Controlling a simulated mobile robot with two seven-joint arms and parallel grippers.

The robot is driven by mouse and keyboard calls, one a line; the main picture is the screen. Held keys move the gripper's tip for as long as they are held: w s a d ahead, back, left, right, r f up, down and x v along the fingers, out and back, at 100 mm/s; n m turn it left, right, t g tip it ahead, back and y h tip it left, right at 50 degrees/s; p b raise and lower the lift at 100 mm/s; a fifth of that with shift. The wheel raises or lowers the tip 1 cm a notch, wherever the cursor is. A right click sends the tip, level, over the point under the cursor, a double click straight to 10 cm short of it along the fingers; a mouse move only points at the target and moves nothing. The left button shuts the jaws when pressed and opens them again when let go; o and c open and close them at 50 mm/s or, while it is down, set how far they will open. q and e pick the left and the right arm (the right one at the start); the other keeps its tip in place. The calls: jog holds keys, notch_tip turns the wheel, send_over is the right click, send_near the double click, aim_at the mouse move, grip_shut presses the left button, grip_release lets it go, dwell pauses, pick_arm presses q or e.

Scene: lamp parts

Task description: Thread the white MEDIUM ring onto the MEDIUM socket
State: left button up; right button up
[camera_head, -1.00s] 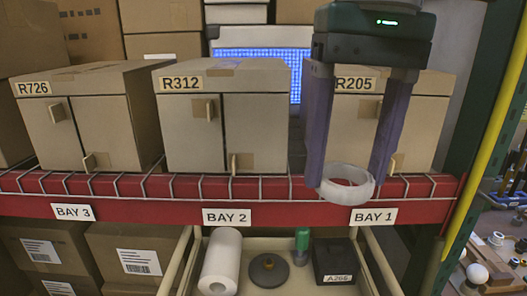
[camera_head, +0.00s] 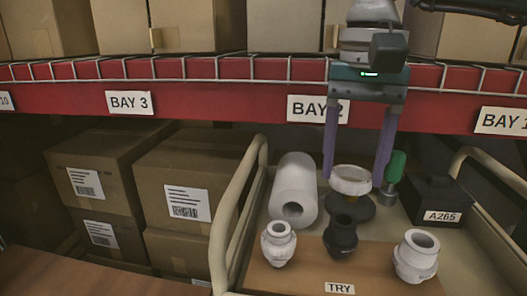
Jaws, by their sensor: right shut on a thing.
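My right gripper (camera_head: 353,178) comes down from above and is shut on the white ring (camera_head: 350,181), one finger on each side. Nearer stand three sockets in a row: a small white one (camera_head: 278,245) at left, a dark one (camera_head: 341,238) in the middle and a larger white one (camera_head: 416,257) at right. The dark middle one looks middle-sized, but no size label shows. My left gripper is not in view.
A white roll (camera_head: 294,186) lies left of the ring. A green-topped item (camera_head: 396,170) and a black box marked A265 (camera_head: 436,201) stand to its right. Pale tray rails (camera_head: 232,205) flank the work area. A red shelf beam (camera_head: 200,103) crosses behind.

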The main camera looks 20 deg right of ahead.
aim_at(345, 216)
jog(key=shift+f+b, duration=1.2)
jog(key=shift+f, duration=0.55)
jog(key=shift+f+b, duration=0.35)
jog(key=shift+f, duration=0.3)
jog(key=shift+f+b, duration=0.95)
jog(key=shift+f, duration=0.35)
jog(key=shift+f+b, duration=0.4)
jog(key=shift+b, duration=0.2)
jog(key=shift+f, duration=0.25)
